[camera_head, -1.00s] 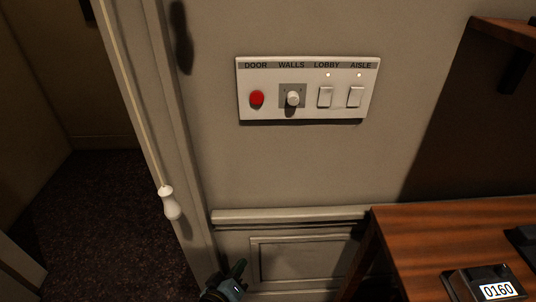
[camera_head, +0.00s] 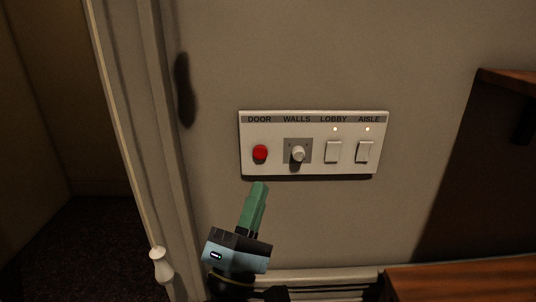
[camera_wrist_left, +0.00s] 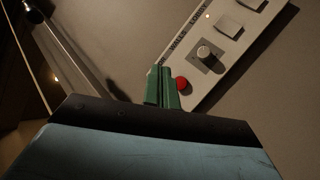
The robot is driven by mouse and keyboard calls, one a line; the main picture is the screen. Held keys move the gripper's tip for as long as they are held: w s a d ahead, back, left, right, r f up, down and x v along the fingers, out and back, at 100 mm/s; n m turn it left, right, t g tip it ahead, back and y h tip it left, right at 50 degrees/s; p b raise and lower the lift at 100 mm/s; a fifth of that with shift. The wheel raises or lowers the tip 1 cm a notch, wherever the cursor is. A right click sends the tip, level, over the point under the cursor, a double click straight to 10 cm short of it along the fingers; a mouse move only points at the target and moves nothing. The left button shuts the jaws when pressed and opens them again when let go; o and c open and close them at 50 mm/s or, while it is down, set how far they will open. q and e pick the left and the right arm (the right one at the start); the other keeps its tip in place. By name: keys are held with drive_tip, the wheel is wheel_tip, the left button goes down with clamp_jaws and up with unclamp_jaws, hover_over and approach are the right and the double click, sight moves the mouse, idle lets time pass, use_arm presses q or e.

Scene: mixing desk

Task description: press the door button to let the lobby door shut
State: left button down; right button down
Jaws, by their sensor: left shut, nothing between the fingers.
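The red door button (camera_head: 260,153) sits under the label DOOR at the left end of a white wall panel (camera_head: 310,117). My left gripper (camera_head: 260,187) is shut and empty, its green fingers pointing up just below the panel's lower left edge. In the head view the fingertips show below the button, apart from it in the picture. In the left wrist view the button (camera_wrist_left: 182,84) shows just right of the green fingertips (camera_wrist_left: 160,72), which hide part of the panel. How far the tips are from the wall is hard to tell. My right gripper is not in view.
The panel also holds a WALLS knob (camera_head: 298,154), a LOBBY switch (camera_head: 333,152) and an AISLE switch (camera_head: 364,152), with two small lights lit. A doorway with a white pull handle (camera_head: 161,266) is at left. A wooden desk (camera_head: 470,280) stands at lower right.

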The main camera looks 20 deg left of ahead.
sight(260, 152)
use_arm(q)
drive_tip(key=shift+s+r, duration=0.1)
drive_tip(key=shift+r, duration=0.1)
